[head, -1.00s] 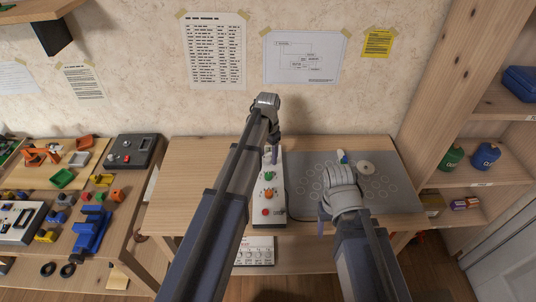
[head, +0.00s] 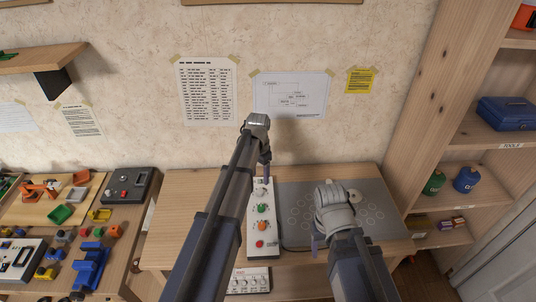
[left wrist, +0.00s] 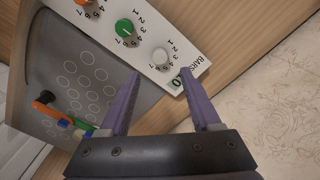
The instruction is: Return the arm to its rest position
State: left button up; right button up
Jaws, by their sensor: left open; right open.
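My left gripper (head: 265,172) hangs over the far end of the white knob panel (head: 262,214) on the table.
Small coloured pieces (left wrist: 62,117) show in the left wrist view. A cluttered bench stands left, and a shelf unit (head: 412,120) right.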

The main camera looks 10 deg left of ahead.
pick_arm(q)
jog(key=s+d, duration=0.4)
jog(key=s, duration=0.4)
jog(key=s+d+n, duration=0.1)
jog(key=s+d, duration=0.3)
jog(key=s, duration=0.4)
jog(key=s+d+n+y, duration=0.1)
jog(key=s+d, duration=0.4)
jog(key=s, duration=0.3)
jog(key=shift+s, duration=0.15)
jog(key=shift+d+r, duration=0.1)
